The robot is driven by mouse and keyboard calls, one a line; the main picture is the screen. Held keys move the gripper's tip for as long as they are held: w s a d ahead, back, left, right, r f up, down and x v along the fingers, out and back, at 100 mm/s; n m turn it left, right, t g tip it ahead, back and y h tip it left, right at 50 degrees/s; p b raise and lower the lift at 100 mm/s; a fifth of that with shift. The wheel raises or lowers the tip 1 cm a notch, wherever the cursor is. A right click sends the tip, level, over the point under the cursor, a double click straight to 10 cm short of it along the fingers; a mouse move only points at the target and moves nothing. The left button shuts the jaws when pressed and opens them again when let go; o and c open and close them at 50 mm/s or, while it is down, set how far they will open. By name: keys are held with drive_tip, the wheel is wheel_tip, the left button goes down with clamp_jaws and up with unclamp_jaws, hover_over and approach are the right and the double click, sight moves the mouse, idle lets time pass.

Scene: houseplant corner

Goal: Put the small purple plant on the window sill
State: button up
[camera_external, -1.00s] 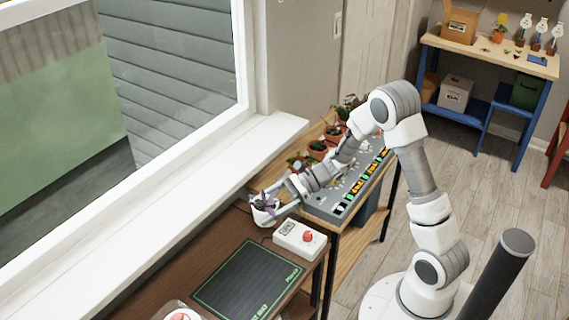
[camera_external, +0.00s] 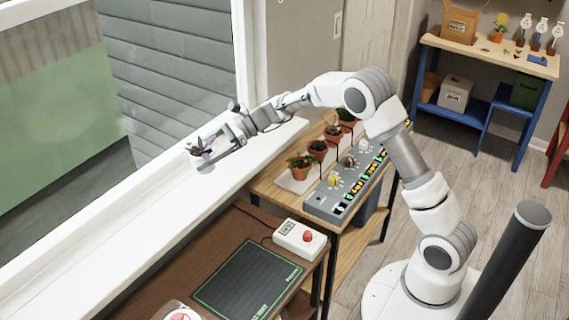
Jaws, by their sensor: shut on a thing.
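The small purple plant (camera_external: 199,149) has dark purple leaves and sits in a pale pot. It is at the left end of my arm, over the white window sill (camera_external: 130,235) as seen from this camera. My gripper (camera_external: 212,156) is shut on the plant's pot. The plant looks roughly upright. I cannot tell whether the pot touches the sill or hangs above it. The fingers partly hide the pot.
Several potted plants (camera_external: 299,165) stand in a row beside a grey panel with coloured labels (camera_external: 345,190). A white box with a red button (camera_external: 300,238) and a dark mat (camera_external: 248,279) lie on the brown table. The sill's visible length is mostly clear.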

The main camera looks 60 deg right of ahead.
drive_tip(key=a+f, duration=0.1)
drive_tip(key=a, duration=0.1)
drive_tip(key=w+a+f, duration=0.1)
drive_tip(key=a, duration=0.1)
drive_tip(key=w+a+f, duration=0.1)
drive_tip(key=a+f, duration=0.1)
drive_tip(key=shift+w+a, duration=0.1)
drive_tip(key=shift+w, duration=0.05)
drive_tip(key=shift+f+b, duration=0.35)
drive_tip(key=shift+f, duration=1.6)
drive_tip(key=shift+f, duration=0.15)
drive_tip(key=o, duration=1.3)
